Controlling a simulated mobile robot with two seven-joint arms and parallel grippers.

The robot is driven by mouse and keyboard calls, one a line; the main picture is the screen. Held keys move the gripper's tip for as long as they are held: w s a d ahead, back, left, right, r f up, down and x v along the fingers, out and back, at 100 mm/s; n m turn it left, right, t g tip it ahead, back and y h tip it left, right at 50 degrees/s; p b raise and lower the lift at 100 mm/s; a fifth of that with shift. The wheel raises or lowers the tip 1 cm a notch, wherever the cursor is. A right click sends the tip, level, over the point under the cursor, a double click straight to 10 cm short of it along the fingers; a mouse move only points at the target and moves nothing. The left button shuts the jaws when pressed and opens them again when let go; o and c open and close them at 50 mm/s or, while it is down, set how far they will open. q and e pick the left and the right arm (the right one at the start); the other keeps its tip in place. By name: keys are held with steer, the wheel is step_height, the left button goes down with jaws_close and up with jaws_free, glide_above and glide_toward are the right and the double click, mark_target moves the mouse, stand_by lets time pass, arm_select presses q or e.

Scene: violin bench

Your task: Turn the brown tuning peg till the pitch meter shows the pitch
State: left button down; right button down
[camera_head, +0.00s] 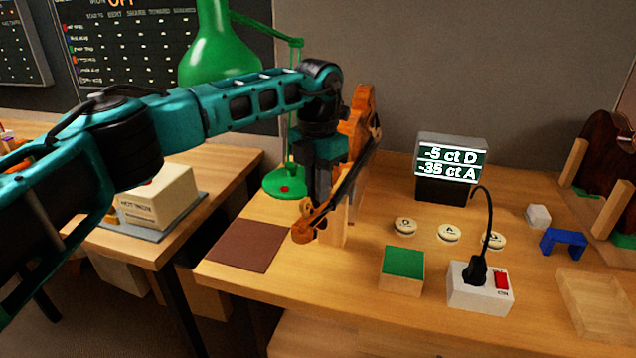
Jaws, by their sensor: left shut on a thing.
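The violin (358,124) leans in a wooden stand on the bench, its body up at the back and its scroll (303,231) low at the front. My left gripper (318,212) reaches down from above to the pegbox beside the scroll. It is shut on a tuning peg, mostly hidden by the fingers, so its colour is hard to make out. The pitch meter (450,163), a dark box with a lit display, reads "-5 ct D" and "-35 ct A". My right gripper is out of view.
Several round cream buttons (448,233) lie before the meter. A green-topped block (402,268) and a white power strip (480,288) with a black plug stand near the front edge. A brown mat (243,246) lies left; a green lamp (216,50) stands behind my arm.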

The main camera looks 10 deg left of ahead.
arm_select(q)
steer(key=shift+r, duration=0.1)
stand_by(0.4)
steer(key=c, duration=1.2)
jaws_free()
step_height(320, 180, up, 13)
steer(key=shift+f, duration=0.1)
stand_by(0.7)
